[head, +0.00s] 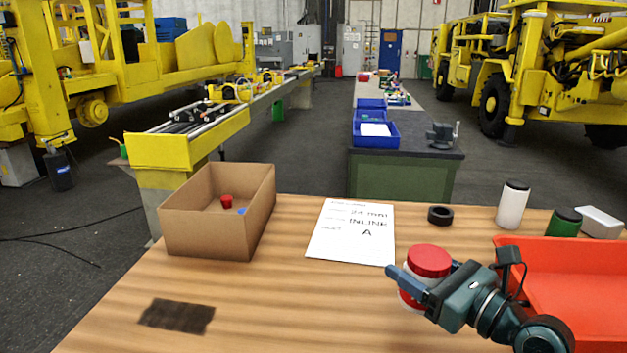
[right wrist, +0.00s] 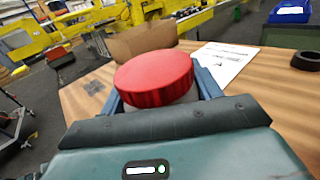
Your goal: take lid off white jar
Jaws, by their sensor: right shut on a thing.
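A white jar (head: 410,299) with a wide red lid (head: 429,261) stands on the wooden table, left of the red tray. The lid sits on top of the jar; the head view does not show whether it is loose. My right gripper (head: 425,280) comes in from the right and is shut on the jar at about the height just below the lid. In the right wrist view the red lid (right wrist: 154,78) sits between the two blue fingers, which reach past its sides. Most of the jar's body is hidden there. My left gripper is not in view.
A cardboard box (head: 218,231) holds a small red part. A paper sheet (head: 351,232) lies mid-table. A black ring (head: 440,215), a white bottle (head: 511,208), a green jar (head: 564,224) and a white box (head: 600,222) stand behind. A red tray (head: 560,262) is right.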

